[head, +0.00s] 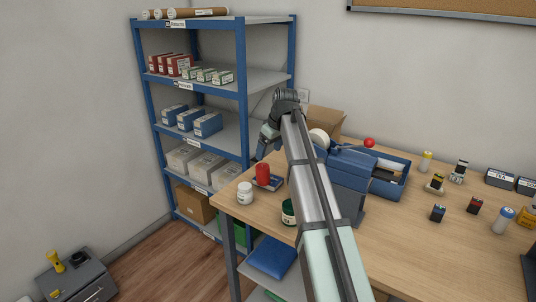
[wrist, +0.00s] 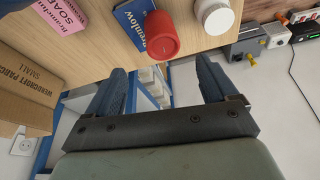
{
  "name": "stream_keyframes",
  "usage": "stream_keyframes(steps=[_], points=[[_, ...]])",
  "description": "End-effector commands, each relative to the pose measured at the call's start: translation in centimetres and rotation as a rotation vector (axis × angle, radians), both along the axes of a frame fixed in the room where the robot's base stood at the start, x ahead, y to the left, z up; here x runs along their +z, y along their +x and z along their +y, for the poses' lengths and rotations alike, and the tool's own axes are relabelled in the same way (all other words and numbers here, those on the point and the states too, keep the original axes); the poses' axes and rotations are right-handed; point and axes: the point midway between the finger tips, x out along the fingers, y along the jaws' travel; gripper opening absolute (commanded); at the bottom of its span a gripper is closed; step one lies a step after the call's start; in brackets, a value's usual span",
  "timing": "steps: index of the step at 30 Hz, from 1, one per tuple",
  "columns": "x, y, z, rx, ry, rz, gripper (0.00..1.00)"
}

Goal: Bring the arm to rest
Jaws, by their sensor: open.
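My gripper (head: 264,148) is at the far end of my outstretched arm, near the table's back left corner and the shelf unit, in the head view. In the wrist view my gripper (wrist: 160,80) shows two blue fingers spread wide apart with nothing held between them. The shelf unit shows beyond that gap. My arm crosses the table from the front and hides part of its left side.
The wooden table (head: 420,235) holds a red can (head: 262,173), a white jar (head: 245,194), a blue bin (head: 398,182) and a cardboard box (head: 325,122). Small goods stand at right. A blue shelf unit (head: 242,90) stands behind at left. A grey cabinet (head: 80,285) is at lower left.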

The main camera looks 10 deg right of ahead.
Motion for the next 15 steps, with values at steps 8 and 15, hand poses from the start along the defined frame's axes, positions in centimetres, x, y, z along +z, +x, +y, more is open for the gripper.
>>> stream_keyframes(steps=[8, 15], points=[[0.1, 0.0, 0.0, 0.0, 0.0, 0.0, 0.86], [-0.4, -0.1, 2.1, 0.062, -0.021, -0.013, 0.86]])
